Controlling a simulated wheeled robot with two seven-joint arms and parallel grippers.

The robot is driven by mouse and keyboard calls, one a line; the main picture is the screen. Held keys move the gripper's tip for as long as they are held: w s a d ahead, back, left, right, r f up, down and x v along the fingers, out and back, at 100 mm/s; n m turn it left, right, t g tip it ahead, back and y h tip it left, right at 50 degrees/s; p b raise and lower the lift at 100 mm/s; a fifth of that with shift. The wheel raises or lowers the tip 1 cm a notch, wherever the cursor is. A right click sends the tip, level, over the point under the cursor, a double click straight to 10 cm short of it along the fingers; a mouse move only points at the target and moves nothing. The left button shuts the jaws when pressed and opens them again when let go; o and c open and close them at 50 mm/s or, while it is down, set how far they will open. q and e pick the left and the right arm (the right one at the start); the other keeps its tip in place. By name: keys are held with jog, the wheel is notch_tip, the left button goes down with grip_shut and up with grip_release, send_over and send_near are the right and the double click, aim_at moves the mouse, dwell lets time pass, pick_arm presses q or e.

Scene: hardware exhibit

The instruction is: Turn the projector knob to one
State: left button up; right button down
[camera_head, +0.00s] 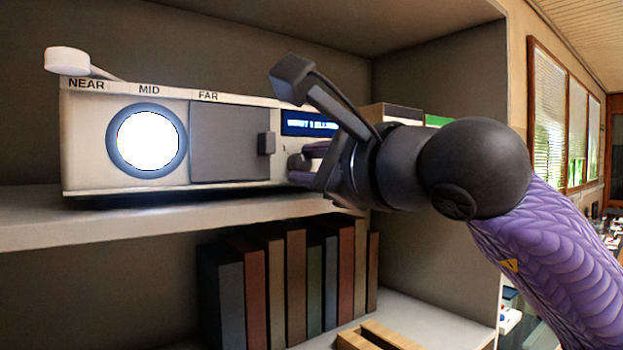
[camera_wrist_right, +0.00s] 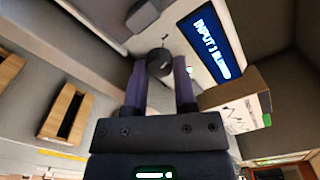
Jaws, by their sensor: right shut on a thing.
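The white projector (camera_head: 85,140) stands on a shelf, with a bright round lens (camera_head: 148,141) and NEAR, MID and FAR labels on top. Its blue display (camera_head: 308,123) also shows in the right wrist view (camera_wrist_right: 209,45); it begins with INPUT, but the digit is hard to read. My right gripper (camera_head: 298,168) is at the projector's right front, below the display. In the right wrist view its purple fingers (camera_wrist_right: 160,80) are shut on the dark round knob (camera_wrist_right: 160,62), one on either side. The knob's pointer setting cannot be made out. My left gripper is out of view.
The shelf board (camera_head: 160,227) runs under the projector, and the shelf's side wall (camera_head: 440,160) is to the right. A white lever (camera_head: 68,62) sits on top at left.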

jog(key=shift+n+b, duration=0.4)
jog(key=shift+n, duration=1.6)
jog(key=c, duration=0.7)
grip_release()
jog(key=b+v, duration=0.3)
jog(key=v, duration=0.7)
jog(key=shift+b, duration=0.3)
